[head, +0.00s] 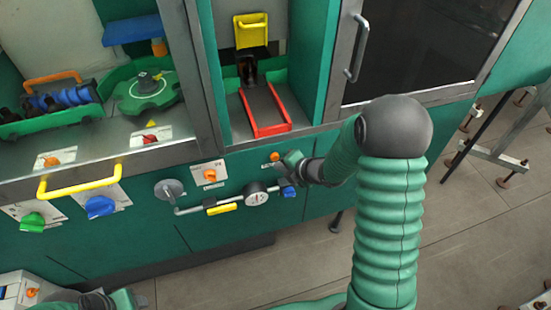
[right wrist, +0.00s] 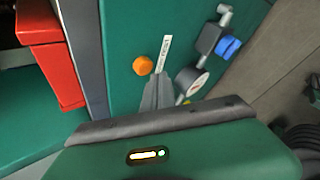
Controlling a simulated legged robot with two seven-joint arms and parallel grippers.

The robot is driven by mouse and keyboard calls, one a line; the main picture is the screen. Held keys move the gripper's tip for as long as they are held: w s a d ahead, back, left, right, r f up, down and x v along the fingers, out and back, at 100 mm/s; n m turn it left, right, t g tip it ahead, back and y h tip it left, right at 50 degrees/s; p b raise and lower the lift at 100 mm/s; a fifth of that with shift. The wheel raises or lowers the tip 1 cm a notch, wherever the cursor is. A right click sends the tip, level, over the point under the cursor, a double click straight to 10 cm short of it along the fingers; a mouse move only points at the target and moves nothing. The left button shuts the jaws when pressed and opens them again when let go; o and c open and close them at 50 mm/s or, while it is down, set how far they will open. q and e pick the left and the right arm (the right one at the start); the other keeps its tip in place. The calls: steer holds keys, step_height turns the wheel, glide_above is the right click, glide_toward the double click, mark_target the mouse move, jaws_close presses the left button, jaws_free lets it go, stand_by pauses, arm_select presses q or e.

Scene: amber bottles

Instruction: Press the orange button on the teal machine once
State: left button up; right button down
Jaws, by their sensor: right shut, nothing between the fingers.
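The teal machine (head: 130,230) fills the left and middle of the head view. A round orange button (head: 274,156) sits on its front panel below the red-edged chute. My right gripper (head: 281,164) is right beside that button, partly covering the panel. In the right wrist view the orange button (right wrist: 143,66) shows just left of the fingertips of my right gripper (right wrist: 159,77), beside a white label strip. The fingers are shut and empty; I cannot tell whether they touch the panel. My left gripper (head: 125,299) is low at the left edge of the machine, its fingers unclear.
Another orange button (head: 210,175) is on a white plate to the left. A gauge (head: 257,198), a blue valve handle (head: 289,191) and a yellow lever (head: 221,208) lie on a pipe below. A red chute (head: 268,128) is above. A yellow bar handle (head: 80,182) protrudes at left.

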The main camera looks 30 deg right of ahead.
steer(key=shift+w, duration=0.15)
steer(key=shift+w, duration=0.25)
steer(key=shift+w+d+r, duration=0.1)
steer(key=shift+w+d, duration=0.05)
steer(key=shift+w, duration=0.3)
stand_by(0.6)
steer(key=shift+s, duration=0.1)
steer(key=shift+s+a, duration=0.2)
steer(key=shift+s, duration=0.6)
steer(key=s, duration=0.2)
steer(key=s+a+b, duration=0.1)
steer(key=s, duration=0.1)
steer(key=shift+s+a+b, duration=0.1)
steer(key=shift+s+b, duration=0.2)
steer(key=shift+s, duration=0.1)
